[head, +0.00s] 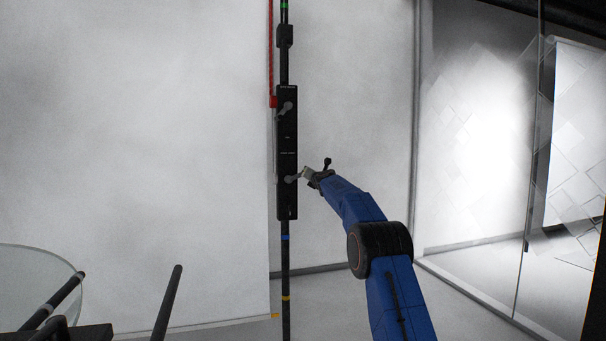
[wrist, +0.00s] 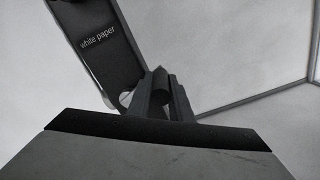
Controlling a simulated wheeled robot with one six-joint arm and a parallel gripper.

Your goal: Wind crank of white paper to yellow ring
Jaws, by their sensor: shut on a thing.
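A black winch box (head: 287,135) is fixed on a dark upright pole and carries two grey cranks. My gripper (head: 308,173) is at the lower crank (head: 292,178), to the right of the box. In the wrist view, my gripper (wrist: 161,95) is shut on the dark round crank handle (wrist: 161,80). The label "white paper" (wrist: 97,39) shows on the black plate beside it. The white paper (head: 150,150) hangs large behind the pole. Its lower edge, with a small orange-yellow tag (head: 275,316), is slightly below the yellow ring (head: 286,298) on the pole.
A blue ring (head: 285,237) and a green ring (head: 284,6) mark the pole. The upper crank (head: 286,107) stands above the held one, beside a red strip (head: 271,50). A glass disc (head: 35,275) is at lower left. Glass panels (head: 490,140) stand at right.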

